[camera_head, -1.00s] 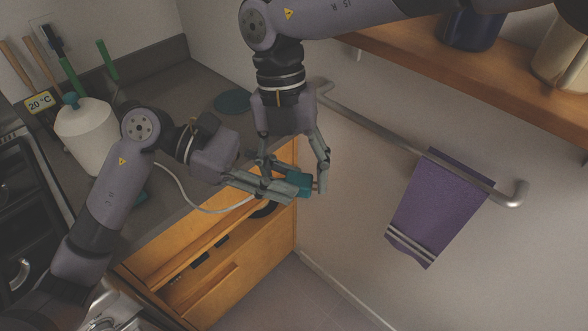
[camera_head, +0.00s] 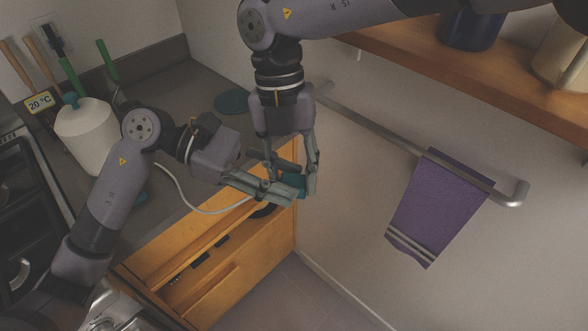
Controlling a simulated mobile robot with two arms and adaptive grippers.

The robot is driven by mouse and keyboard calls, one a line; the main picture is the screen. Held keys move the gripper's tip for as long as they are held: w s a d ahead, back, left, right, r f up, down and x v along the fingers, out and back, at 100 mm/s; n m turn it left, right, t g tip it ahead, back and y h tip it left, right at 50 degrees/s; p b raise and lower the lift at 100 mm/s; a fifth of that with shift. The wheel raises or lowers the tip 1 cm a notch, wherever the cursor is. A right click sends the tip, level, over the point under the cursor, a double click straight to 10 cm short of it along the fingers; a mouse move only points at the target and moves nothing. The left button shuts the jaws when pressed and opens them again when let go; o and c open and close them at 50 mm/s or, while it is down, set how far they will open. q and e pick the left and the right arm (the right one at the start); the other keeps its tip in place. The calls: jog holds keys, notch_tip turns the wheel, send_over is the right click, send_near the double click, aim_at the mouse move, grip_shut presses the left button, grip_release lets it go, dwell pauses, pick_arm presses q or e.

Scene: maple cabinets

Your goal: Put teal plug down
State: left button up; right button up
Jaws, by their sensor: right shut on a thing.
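The teal plug (camera_head: 292,184) is in front of the wooden drawers, near the counter's edge. My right gripper (camera_head: 293,190) reaches down from the top and is shut on the plug, with its fingers on both sides. My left gripper (camera_head: 278,182) comes in from the left, and its fingers are right beside the plug, overlapping it in view. I cannot tell whether they grip it. A pale cable (camera_head: 190,203) runs from the counter towards the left gripper; its far end is hidden behind the fingers.
A white canister (camera_head: 87,137) with a teal knob stands on the grey counter (camera_head: 190,85). A dark teal round disc (camera_head: 232,102) lies farther back. An open wooden drawer (camera_head: 190,262) is below. A purple towel (camera_head: 437,208) hangs on a metal rail at the right.

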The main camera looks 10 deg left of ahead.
pick_arm(q)
jog(key=shift+o, duration=1.3)
jog(key=shift+a, duration=0.15)
